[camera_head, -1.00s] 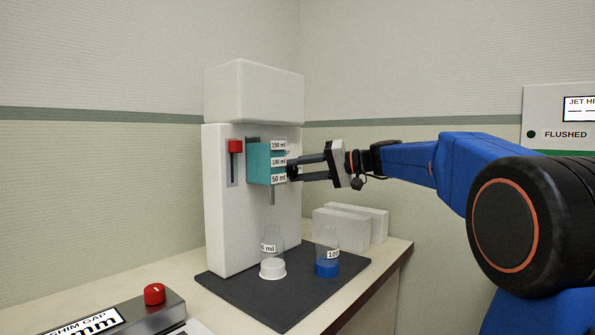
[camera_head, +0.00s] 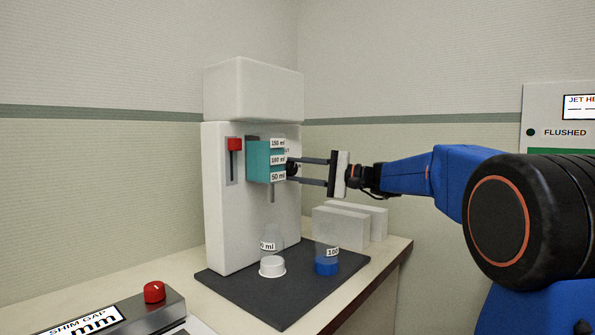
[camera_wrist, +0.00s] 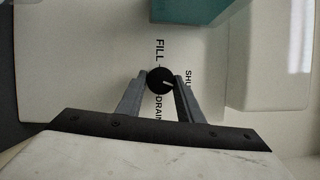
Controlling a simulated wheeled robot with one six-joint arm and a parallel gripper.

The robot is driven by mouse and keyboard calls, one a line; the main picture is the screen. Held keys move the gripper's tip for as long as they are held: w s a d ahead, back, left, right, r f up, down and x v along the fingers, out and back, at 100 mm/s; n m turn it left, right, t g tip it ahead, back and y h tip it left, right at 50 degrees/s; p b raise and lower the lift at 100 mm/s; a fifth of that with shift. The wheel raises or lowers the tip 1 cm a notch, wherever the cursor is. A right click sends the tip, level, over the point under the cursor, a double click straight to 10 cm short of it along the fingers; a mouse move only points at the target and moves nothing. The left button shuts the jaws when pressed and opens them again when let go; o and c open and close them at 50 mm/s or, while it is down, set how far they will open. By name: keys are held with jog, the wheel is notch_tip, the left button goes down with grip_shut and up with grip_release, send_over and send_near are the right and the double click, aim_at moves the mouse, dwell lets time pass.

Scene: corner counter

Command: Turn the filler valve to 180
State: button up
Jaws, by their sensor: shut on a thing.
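The filler valve is a small black knob (camera_wrist: 160,81) on the white filler machine's face. A pale pointer line on it points to the right in the wrist view. The printed words FILL, DRAIN and a partly hidden SHUT surround it. My gripper (camera_wrist: 163,80) has one finger on either side of the knob and is shut on it. In the head view my gripper (camera_head: 296,170) reaches in from the right, its fingers one above the other. The knob (camera_head: 291,169) shows there beside the teal tank (camera_head: 262,165), partly hidden by the fingers.
A red slider (camera_head: 234,145) is left of the tank. A white-based vessel (camera_head: 272,267) and a blue-based vessel (camera_head: 326,267) stand below on the dark mat (camera_head: 246,293). White blocks (camera_head: 347,228) stand behind. A red-knobbed shim gap box (camera_head: 144,312) is at front left.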

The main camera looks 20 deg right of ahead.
dwell(0.4)
jog(key=o, duration=1.1)
jog(key=shift+c, duration=0.2)
jog(key=v, duration=1.7)
jog(key=shift+s+d, duration=0.15)
jog(key=shift+d, duration=0.05)
